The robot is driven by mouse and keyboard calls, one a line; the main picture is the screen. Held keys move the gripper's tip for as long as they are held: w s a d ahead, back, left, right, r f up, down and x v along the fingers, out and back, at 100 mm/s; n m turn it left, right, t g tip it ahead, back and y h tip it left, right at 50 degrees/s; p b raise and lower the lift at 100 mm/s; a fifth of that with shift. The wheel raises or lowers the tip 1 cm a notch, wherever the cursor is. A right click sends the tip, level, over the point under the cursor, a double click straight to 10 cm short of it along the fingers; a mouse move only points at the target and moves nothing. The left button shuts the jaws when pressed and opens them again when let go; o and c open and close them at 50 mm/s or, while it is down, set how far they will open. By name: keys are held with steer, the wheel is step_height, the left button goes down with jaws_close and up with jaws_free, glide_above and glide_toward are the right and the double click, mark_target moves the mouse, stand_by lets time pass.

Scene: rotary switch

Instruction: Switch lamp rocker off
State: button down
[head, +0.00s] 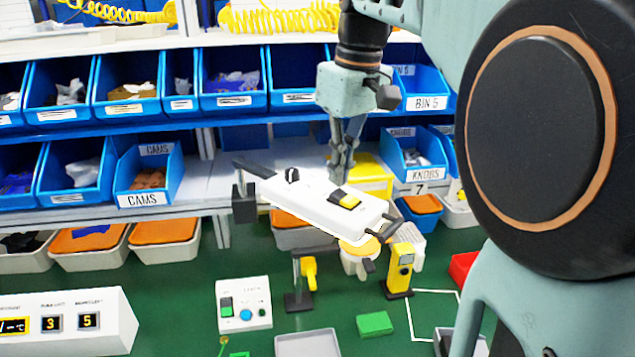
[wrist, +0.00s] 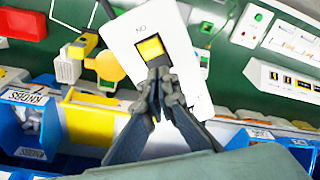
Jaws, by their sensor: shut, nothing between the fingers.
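A white tilted panel (head: 300,205) carries a yellow rocker (head: 349,201) in a dark frame and a black rotary knob (head: 291,175). In the wrist view the rocker (wrist: 151,49) faces me, on the panel (wrist: 133,28). My gripper (head: 338,177) is shut and empty, pointing down at the panel near the rocker. In the wrist view my gripper (wrist: 161,72) has its tips just below the rocker's lower edge. I cannot tell whether they touch it. Which way the rocker is tipped is not clear. No lit lamp is plain to see.
Black clamps (head: 243,195) hold the panel above the green bench (head: 190,290). A yellow device (head: 400,268) and a white box with buttons (head: 243,303) stand below. Blue bins (head: 150,180) line the shelves behind. My arm covers the right side of the head view.

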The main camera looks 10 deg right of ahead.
mark_target(339, 193)
steer(key=shift+f+b, duration=0.8)
steer(key=shift+f, duration=0.35)
stand_by(0.7)
step_height(339, 193, up, 7)
steer(key=p, duration=0.7)
steer(key=shift+r, duration=0.1)
